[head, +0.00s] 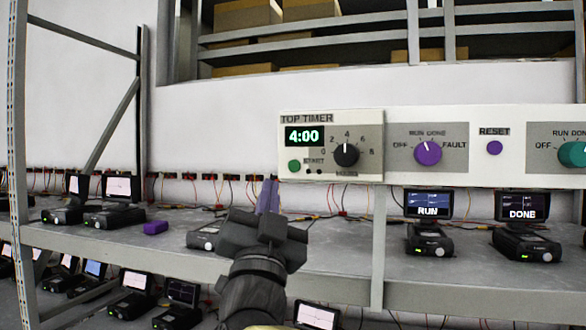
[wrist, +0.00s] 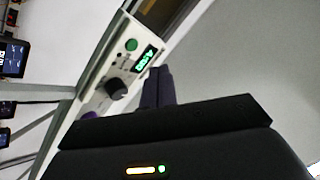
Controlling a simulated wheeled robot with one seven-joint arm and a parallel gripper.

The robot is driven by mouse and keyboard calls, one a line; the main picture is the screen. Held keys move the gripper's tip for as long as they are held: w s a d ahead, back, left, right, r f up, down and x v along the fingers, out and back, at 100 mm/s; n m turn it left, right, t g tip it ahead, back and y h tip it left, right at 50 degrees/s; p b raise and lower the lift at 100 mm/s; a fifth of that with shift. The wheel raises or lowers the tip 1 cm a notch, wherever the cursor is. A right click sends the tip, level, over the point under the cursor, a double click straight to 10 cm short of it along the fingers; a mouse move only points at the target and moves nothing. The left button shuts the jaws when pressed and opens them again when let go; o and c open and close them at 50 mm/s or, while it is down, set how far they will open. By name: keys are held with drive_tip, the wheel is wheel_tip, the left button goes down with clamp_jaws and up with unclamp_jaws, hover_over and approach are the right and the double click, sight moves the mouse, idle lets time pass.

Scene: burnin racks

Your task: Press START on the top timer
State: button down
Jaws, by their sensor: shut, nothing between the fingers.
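The top timer (head: 362,120) is a cream panel fixed above the upper shelf, with a green display (head: 304,136) reading 4:00 and a black knob (head: 346,154). Its green START button (head: 294,166) is at the panel's lower left. My gripper (head: 268,194) is shut and empty, its purple fingers pointing up, below and left of the button in the head view. In the wrist view the START button (wrist: 131,44), display and knob (wrist: 116,89) show beyond the fingertips (wrist: 158,76). The fingers appear apart from the button.
To the right, a panel carries a purple selector (head: 428,153), a purple RESET button (head: 494,148) and a teal selector (head: 572,154). Devices marked RUN (head: 428,240) and DONE (head: 524,244) stand on the shelf (head: 340,262). A small purple block (head: 155,227) lies at left. A rack post (head: 378,250) stands under the timer.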

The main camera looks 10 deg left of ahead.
sight(294, 166)
drive_tip(key=r+m+h, duration=0.1)
drive_tip(key=s+r+m+t+h, duration=0.1)
drive_tip(key=s+r+m+h, duration=0.1)
drive_tip(key=shift+s+d+h, duration=0.2)
drive_tip(key=shift+d+h, duration=0.05)
drive_tip(key=shift+h, duration=0.05)
drive_tip(key=shift+w, duration=0.1)
drive_tip(key=shift+w+d+p, duration=0.2)
drive_tip(key=shift+w+p, duration=0.6)
drive_tip(key=shift+w, duration=1.35)
drive_tip(key=shift+w+d+p, duration=0.15)
drive_tip(key=shift+w+p, duration=0.6)
drive_tip(key=shift+w, duration=1.35)
drive_tip(key=shift+w+f, duration=0.1)
drive_tip(key=shift+w, duration=0.1)
drive_tip(key=shift+w+b, duration=0.25)
drive_tip(key=shift+b, duration=0.1)
